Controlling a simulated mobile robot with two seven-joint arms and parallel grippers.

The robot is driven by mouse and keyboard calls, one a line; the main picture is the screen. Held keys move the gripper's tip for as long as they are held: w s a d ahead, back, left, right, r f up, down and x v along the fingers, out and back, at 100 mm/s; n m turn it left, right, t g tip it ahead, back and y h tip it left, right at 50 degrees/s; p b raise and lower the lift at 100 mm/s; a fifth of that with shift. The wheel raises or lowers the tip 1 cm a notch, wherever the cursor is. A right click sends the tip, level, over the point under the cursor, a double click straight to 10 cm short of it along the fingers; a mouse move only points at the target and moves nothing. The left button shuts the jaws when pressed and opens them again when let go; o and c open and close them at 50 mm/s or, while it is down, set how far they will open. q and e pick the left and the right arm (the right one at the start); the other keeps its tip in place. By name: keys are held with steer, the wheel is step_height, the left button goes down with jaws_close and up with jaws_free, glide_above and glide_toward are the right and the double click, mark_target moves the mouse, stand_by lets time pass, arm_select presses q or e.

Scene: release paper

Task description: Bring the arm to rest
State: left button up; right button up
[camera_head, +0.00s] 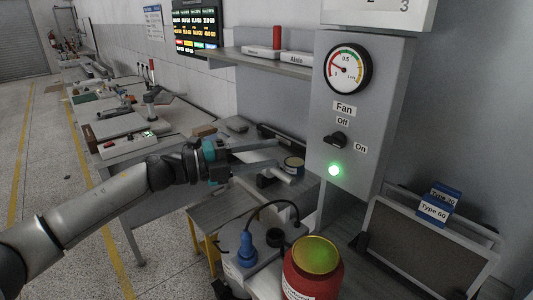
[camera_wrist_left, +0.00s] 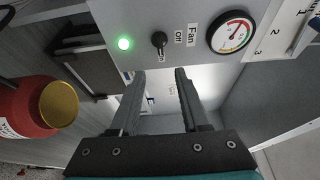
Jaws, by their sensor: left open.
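My left arm comes in from the left in the head view. Its left gripper (camera_head: 282,160) is open, with its two fingers spread and pointing right toward the grey fan panel (camera_head: 320,110). Nothing shows between the fingers. The wrist view also shows the left gripper (camera_wrist_left: 160,74) open and empty, with the panel beyond the fingertips. The black fan knob (camera_head: 338,139) is on the panel between the Off and On labels, above a lit green lamp (camera_head: 334,170). My right gripper is not in view.
A red container with a yellow-green top (camera_head: 316,258) stands at the front. A blue plug-like part with a cable (camera_head: 246,247) is left of it. A shelf (camera_head: 264,60) is above the gripper. Framed panels (camera_head: 425,240) stand at right. Open floor (camera_head: 60,175) lies left.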

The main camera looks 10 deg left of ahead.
arm_select(q)
steer(key=s+f+n+t+y, duration=0.1)
steer(key=s+f+n+y, duration=0.2)
steer(key=f+n+y, duration=0.4)
steer(key=s+a+f+n+t+y, duration=0.1)
steer(key=s+f+n+t+y, duration=0.2)
steer(key=n, duration=0.5)
steer(key=s+f+n+y, duration=0.3)
steer(key=f+n+y, duration=0.1)
steer(key=f+n, duration=0.35)
steer(key=s+a+f+n+g+y, duration=0.1)
steer(key=s+f+n+g, duration=0.3)
steer(key=s, duration=0.7)
steer(key=s+a+f+n+g, duration=0.1)
steer(key=s+f+g, duration=0.5)
steer(key=s, duration=0.6)
step_height(320, 180, down, 27)
steer(key=s+g+b, duration=0.1)
steer(key=s+b, duration=0.1)
steer(key=b, duration=0.3)
steer(key=s+a+f+g+b, duration=0.1)
steer(key=s+f+b, duration=0.4)
steer(key=s+f, duration=1)
step_height(320, 180, down, 4)
steer(key=shift+s+a+r+g, duration=0.1)
steer(key=shift+s+a+g, duration=0.25)
steer(key=shift+a, duration=0.55)
